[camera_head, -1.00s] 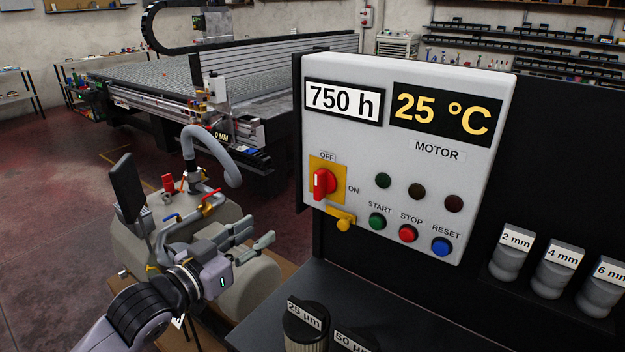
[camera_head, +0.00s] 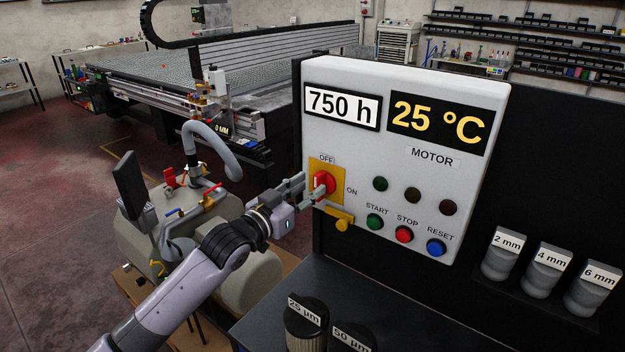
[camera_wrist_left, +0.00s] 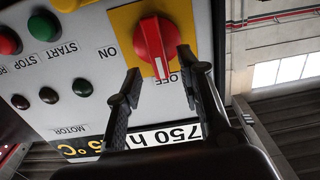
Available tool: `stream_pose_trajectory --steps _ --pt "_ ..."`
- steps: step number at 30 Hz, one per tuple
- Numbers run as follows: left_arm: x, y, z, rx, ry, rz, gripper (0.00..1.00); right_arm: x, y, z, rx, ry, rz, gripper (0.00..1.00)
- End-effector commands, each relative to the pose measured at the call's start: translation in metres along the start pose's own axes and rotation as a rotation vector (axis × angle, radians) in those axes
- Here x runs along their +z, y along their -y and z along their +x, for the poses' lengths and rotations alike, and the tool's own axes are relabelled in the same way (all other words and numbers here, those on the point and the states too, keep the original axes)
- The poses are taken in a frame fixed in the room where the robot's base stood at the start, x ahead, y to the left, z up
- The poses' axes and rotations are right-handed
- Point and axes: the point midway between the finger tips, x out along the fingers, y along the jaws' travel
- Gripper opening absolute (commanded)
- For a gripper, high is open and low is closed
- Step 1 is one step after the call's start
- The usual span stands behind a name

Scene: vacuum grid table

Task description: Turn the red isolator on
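The red isolator (camera_head: 321,184) is a rotary knob on a yellow plate (camera_head: 342,190) at the lower left of the control panel. In the left wrist view the red knob (camera_wrist_left: 156,45) points at the OFF label, with ON to one side. My left gripper (camera_head: 301,190) is at the knob's left side in the head view. In the left wrist view the two fingers of the left gripper (camera_wrist_left: 160,72) are apart, one on each side of the knob's end, with visible gaps. My right gripper is not in view.
The white control panel (camera_head: 403,182) carries green START (camera_head: 374,222), red STOP (camera_head: 403,234) and blue RESET (camera_head: 436,247) buttons. A grey tank (camera_head: 245,285) stands behind my left arm.

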Motion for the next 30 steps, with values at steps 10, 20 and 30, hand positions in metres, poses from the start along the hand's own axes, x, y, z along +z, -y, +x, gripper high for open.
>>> stream_pose_trajectory --steps 10,20,30 --pt "0.000 0.000 0.024 0.000 0.000 0.001 0.35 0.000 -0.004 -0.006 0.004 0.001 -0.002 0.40" --pt "0.000 0.000 0.025 0.000 0.000 0.000 0.30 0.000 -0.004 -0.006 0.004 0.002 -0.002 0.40" --pt "0.001 0.000 0.024 -0.001 0.000 0.000 0.07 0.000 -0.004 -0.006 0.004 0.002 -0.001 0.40"
